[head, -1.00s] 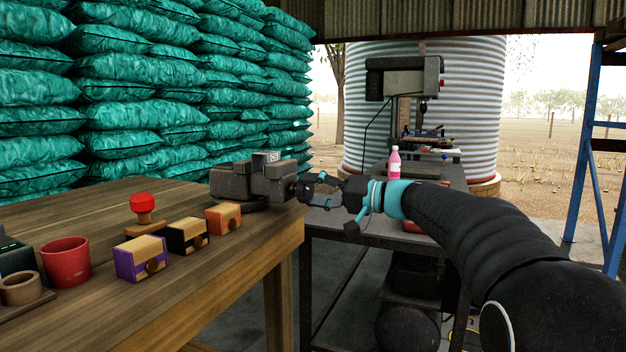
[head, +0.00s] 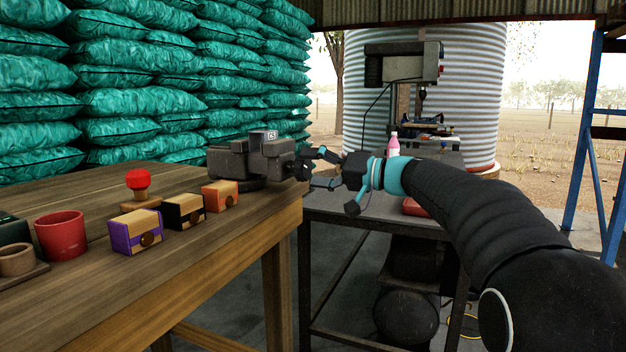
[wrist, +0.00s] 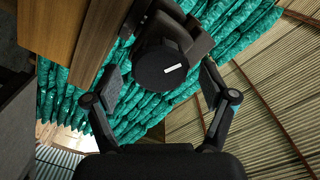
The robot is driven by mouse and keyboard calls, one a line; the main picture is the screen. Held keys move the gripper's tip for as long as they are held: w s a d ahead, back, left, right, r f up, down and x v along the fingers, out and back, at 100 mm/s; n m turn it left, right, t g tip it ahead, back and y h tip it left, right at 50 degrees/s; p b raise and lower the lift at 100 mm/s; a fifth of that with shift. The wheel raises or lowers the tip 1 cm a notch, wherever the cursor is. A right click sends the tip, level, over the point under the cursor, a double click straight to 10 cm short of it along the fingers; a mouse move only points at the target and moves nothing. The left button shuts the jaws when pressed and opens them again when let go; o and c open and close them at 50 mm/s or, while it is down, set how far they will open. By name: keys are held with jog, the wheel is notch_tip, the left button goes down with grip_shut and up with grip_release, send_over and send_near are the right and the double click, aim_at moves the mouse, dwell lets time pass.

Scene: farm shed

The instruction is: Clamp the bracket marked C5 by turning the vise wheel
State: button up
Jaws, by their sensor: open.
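A dark grey vise (head: 232,163) sits at the right end of the wooden bench. A grey bracket (head: 271,136) marked C5 stands at the top of its jaws. The vise wheel, at the vise's right end, is mostly hidden by my gripper (head: 314,169) in the head view. In the wrist view the wheel (wrist: 150,72) is a dark round disc with a white mark. My gripper (wrist: 160,74) is open, with one finger on each side of the wheel. Gaps show between fingers and wheel; I cannot tell whether either touches.
On the wooden bench (head: 90,207) are purple (head: 122,236), black (head: 174,215) and orange (head: 212,198) wooden blocks, a red-topped stamp (head: 138,181) and a red cup (head: 61,236). A metal table (head: 345,207) with a pink bottle (head: 393,146) stands behind my arm. Teal sacks (head: 150,80) rise behind the vise.

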jog(key=n+b, duration=0.2)
jog(key=b, duration=0.1)
jog(key=n+b, duration=0.2)
jog(key=b, duration=0.1)
jog(key=n+b, duration=0.2)
jog(key=shift+f+b, duration=0.4)
jog(key=shift+r+n, duration=0.35)
jog(key=shift+n, duration=0.35)
jog(key=n, duration=0.4)
jog(key=shift+a, duration=0.1)
jog(key=n, duration=1.7)
jog(key=shift+a, duration=0.1)
jog(key=c, duration=1.3)
